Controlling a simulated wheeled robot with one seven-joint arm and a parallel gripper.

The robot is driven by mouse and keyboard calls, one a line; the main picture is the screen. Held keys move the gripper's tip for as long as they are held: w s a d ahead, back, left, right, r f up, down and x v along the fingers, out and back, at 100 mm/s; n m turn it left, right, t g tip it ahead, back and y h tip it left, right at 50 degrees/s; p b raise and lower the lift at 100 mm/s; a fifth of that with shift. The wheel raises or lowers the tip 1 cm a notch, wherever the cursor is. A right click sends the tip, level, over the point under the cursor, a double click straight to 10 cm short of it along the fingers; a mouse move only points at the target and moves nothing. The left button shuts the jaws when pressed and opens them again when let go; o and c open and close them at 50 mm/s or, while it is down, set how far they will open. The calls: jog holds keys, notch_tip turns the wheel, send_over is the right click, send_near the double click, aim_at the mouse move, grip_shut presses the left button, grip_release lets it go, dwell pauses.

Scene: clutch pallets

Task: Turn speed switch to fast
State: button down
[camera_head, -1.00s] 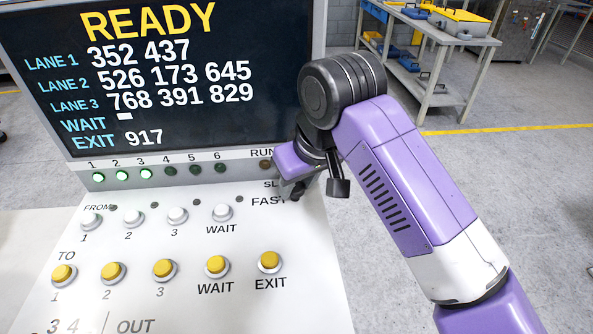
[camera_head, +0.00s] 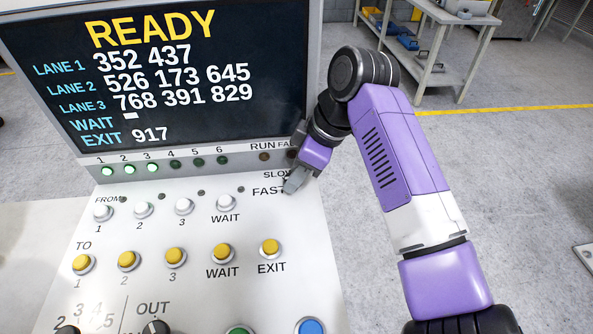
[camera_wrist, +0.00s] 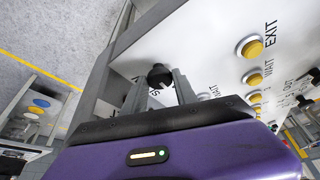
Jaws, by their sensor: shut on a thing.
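The speed switch is a black knob (camera_wrist: 160,76) on the sloping console panel. In the wrist view it sits between the two fingertips of my gripper (camera_wrist: 161,84), which is shut on it. In the head view my gripper (camera_head: 293,183) reaches the panel's right edge, beside the SLOW and FAST labels (camera_head: 268,190). There the gripper hides most of the knob, and I cannot tell which label it points to.
The console screen (camera_head: 160,80) reads READY above lane numbers. White FROM buttons (camera_head: 184,207) and yellow TO buttons (camera_head: 175,257) lie left of the gripper. Open floor (camera_head: 520,190) lies to the right, with a grey worktable (camera_head: 470,18) at the back.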

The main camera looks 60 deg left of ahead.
dwell(0.4)
jog(key=c, duration=1)
grip_release()
jog(key=b+v, duration=0.1)
jog(key=v, duration=0.7)
jog(key=shift+a+f, duration=0.1)
